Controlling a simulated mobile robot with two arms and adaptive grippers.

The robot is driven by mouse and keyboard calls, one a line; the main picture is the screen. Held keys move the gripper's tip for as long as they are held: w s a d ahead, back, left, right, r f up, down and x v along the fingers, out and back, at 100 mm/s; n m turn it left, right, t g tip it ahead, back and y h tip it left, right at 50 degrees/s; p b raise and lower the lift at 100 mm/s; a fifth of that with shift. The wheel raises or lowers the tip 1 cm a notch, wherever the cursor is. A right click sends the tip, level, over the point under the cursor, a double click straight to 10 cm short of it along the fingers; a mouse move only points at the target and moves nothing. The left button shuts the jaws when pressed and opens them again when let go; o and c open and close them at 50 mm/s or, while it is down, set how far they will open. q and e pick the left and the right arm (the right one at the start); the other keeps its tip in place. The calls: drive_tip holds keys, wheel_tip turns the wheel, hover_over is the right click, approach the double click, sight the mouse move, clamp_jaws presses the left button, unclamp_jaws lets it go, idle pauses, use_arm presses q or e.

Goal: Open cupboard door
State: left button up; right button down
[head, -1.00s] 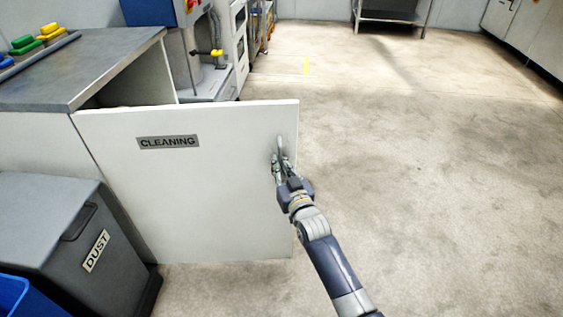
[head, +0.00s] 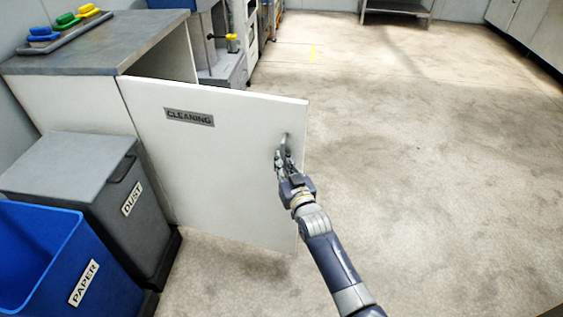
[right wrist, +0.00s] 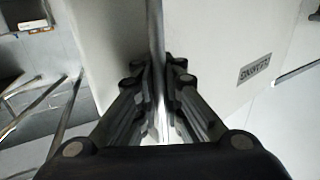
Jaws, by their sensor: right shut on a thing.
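The white cupboard door (head: 215,165) with a "CLEANING" label (head: 189,117) stands swung out from the cupboard (head: 75,102). It is hinged on its left side, and a dark gap shows above it. My right gripper (head: 284,158) is at the handle (head: 286,143) near the door's free edge. In the right wrist view my gripper fingers (right wrist: 158,100) are closed around the metal handle bar (right wrist: 156,40), and the label (right wrist: 255,70) shows to the right. My left gripper is not in view.
A grey "DUST" bin (head: 85,185) and a blue "PAPER" bin (head: 70,265) stand at left. A tray (head: 62,36) with coloured brushes lies on the cupboard top. A machine (head: 215,45) stands behind. The floor (head: 420,160) to the right is clear.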

drive_tip(key=shift+w+d, duration=0.1)
drive_tip(key=shift+d, duration=0.3)
drive_tip(key=c, duration=2.1)
unclamp_jaws()
drive_tip(key=shift+c, duration=0.2)
drive_tip(key=shift+o, duration=0.7)
drive_tip(key=shift+d, duration=0.15)
drive_tip(key=shift+s+a, duration=0.2)
drive_tip(key=v, duration=1.2)
drive_tip(key=shift+w, duration=0.1)
